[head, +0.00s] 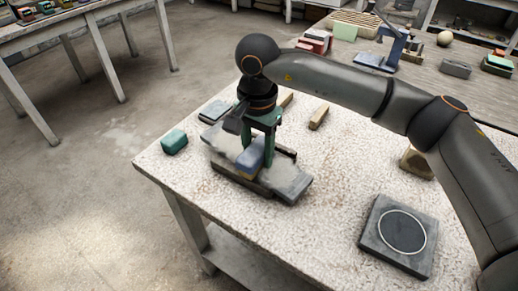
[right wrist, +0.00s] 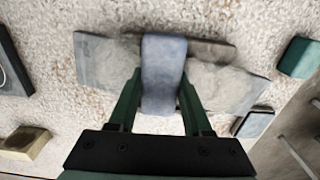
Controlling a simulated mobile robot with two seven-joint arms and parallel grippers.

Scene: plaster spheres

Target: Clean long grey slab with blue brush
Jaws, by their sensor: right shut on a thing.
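The long grey slab (head: 288,182) lies on the speckled table near its left corner, over or against a darker flat piece (head: 236,177). Pale patches mark its top. My right gripper (head: 257,150), with green fingers, points down over the slab's middle. In the right wrist view the brush (right wrist: 163,72) stands between the fingers and crosses the slab (right wrist: 105,62). The brush seems to touch the slab, but its underside is hidden. My left gripper is out of view.
A teal block (head: 174,142) sits left of the slab. A dark square plate with a ring (head: 398,236) lies at right front. Wooden blocks (head: 319,117) and a tan block (head: 416,162) lie behind. The table's front middle is clear.

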